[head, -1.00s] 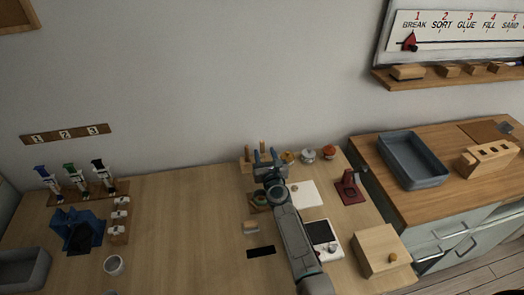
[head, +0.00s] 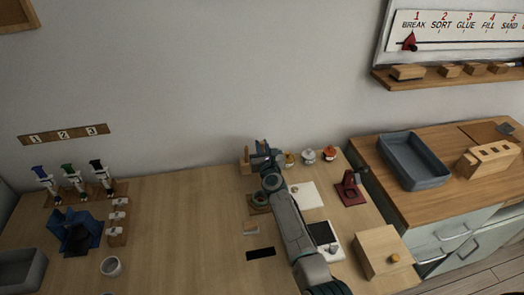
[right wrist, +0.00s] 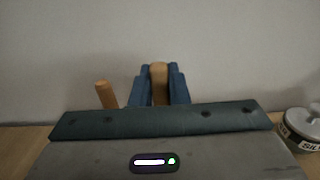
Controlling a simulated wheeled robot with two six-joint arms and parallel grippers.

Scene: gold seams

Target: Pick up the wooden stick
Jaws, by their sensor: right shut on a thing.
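My right gripper (head: 263,151) is at the back of the wooden table, over a small wooden holder (head: 245,168). In the right wrist view its blue fingers (right wrist: 159,88) are closed on an upright wooden stick (right wrist: 158,72), whose rounded top shows between them. A second wooden stick (right wrist: 106,95) stands to the left, apart from the fingers; it also shows in the head view (head: 246,153). The lower end of the gripped stick is hidden, so I cannot tell whether it is still in the holder. My left gripper is not in view.
Small jars (head: 308,156) stand right of the gripper; a silver-lidded one (right wrist: 303,126) shows in the wrist view. A red stand (head: 350,189), a white pad (head: 306,195) and a wooden box (head: 383,251) are to the right.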

